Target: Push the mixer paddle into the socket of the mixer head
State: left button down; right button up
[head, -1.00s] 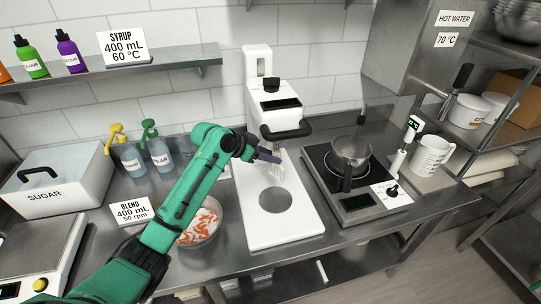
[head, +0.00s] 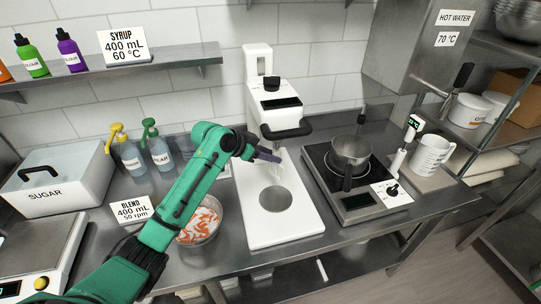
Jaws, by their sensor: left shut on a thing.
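The white stand mixer (head: 275,100) stands at the back of the counter, with a dark display and a black handle bar on its head. Its socket under the head is not visible. My left gripper (head: 270,156) is just below the mixer head, shut on the pale mixer paddle (head: 279,172). The paddle hangs over the white mixer base (head: 262,225), which has a round recess. The paddle's upper end is hidden, so I cannot tell whether it touches the socket. My right gripper is not in view.
A bowl of orange and white pieces (head: 203,222) stands left of the base, under my left arm. A hot plate with a steel pot (head: 350,152) stands to the right.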

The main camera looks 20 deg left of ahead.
pick_arm(q)
jog(key=shift+w+a+r, duration=0.1)
jog(key=shift+r, duration=0.45)
jog(key=shift+f, duration=0.5)
dwell(0.5)
jog(key=shift+w+r, duration=0.15)
jog(key=shift+r, duration=0.4)
jog(key=shift+f, duration=0.1)
jog(key=shift+f, duration=0.2)
jog(key=shift+f, duration=0.15)
dwell(0.6)
